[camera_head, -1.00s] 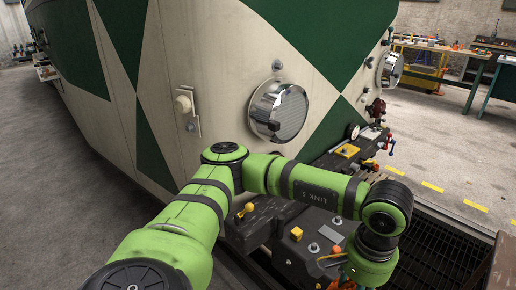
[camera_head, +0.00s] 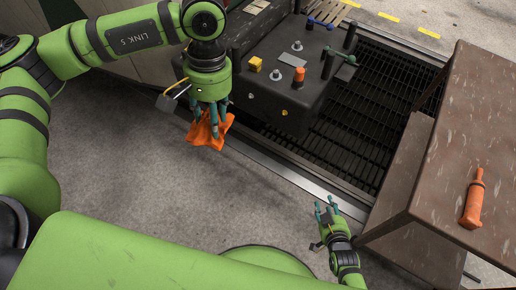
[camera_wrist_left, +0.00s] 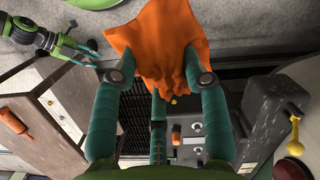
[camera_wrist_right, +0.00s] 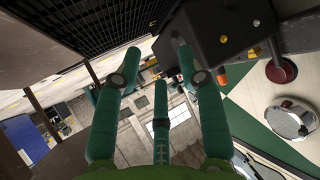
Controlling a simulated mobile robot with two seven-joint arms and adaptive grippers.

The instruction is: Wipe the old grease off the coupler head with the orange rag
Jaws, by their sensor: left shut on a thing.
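The orange rag (camera_head: 207,136) hangs crumpled from my left gripper (camera_head: 210,115), whose fingers are shut on it. The rag also shows between the fingertips in the left wrist view (camera_wrist_left: 155,45). The coupler head (camera_head: 285,85) is a dark block with small knobs, bolts and an orange peg on top. The rag hangs left of its near end, and I see no contact. Part of the coupler also shows in the right wrist view (camera_wrist_right: 215,40). I cannot make out the grease. My right gripper (camera_head: 326,205) is open and empty, low, nearer to me than the coupler.
A dark floor grating (camera_head: 350,125) lies right of the coupler, with a metal edge strip (camera_head: 270,165) in front. A worn brown table (camera_head: 480,130) stands at the right, an orange tube (camera_head: 473,200) on it. The concrete floor (camera_head: 150,170) at the left is clear.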

